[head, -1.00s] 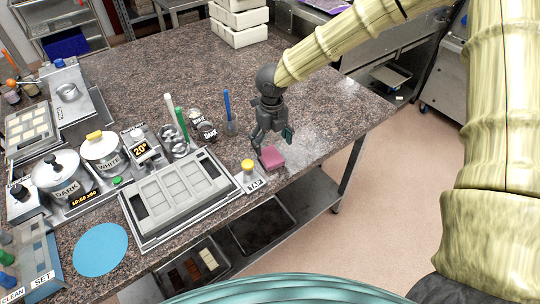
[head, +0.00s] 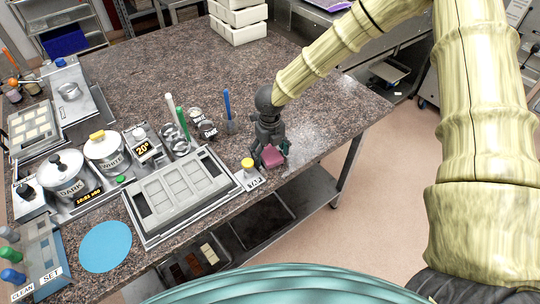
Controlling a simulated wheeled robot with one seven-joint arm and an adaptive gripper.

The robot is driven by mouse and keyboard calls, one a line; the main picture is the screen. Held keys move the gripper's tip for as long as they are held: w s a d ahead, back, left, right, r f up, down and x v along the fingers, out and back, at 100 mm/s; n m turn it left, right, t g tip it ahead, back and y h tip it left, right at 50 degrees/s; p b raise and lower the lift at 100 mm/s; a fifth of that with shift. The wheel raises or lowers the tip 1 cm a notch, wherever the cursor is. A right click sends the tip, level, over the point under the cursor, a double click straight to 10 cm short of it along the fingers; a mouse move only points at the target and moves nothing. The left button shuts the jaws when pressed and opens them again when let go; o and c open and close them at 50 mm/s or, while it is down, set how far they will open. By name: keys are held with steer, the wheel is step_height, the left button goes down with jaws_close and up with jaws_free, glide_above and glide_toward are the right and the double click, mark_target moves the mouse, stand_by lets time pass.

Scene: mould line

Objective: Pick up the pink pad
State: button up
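The pink pad (head: 272,156) lies on the brown speckled counter near its front edge, just right of the small jar with a yellow lid. My gripper (head: 272,157) points down over the pad, with its dark fingers spread on either side of it. The fingers partly cover the pad. Whether they touch the pad's sides cannot be made out. The pad appears to rest on the counter.
The yellow-lidded jar (head: 248,167) with a label stands close left of my gripper. A grey mould tray (head: 182,190) lies further left. The counter (head: 330,105) to the right is clear.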

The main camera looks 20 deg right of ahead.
mark_target(271, 155)
steer(key=c, duration=0.9)
steer(key=shift+r+b, duration=0.65)
steer(key=shift+r, duration=0.2)
steer(key=shift+s+r+b, duration=0.4)
steer(key=shift+r+b, duration=0.2)
steer(key=shift+r, duration=0.25)
steer(key=s+b, duration=0.1)
steer(key=s, duration=0.4)
steer(key=s+d+r+b, duration=0.1)
steer(key=s+b, duration=0.1)
steer(key=s, duration=0.3)
steer(key=s+b, duration=0.1)
steer(key=s, duration=0.4)
steer(key=shift+s+d+r+b, duration=0.1)
steer(key=shift+d+r+b, duration=0.1)
steer(key=shift+r+b, duration=0.15)
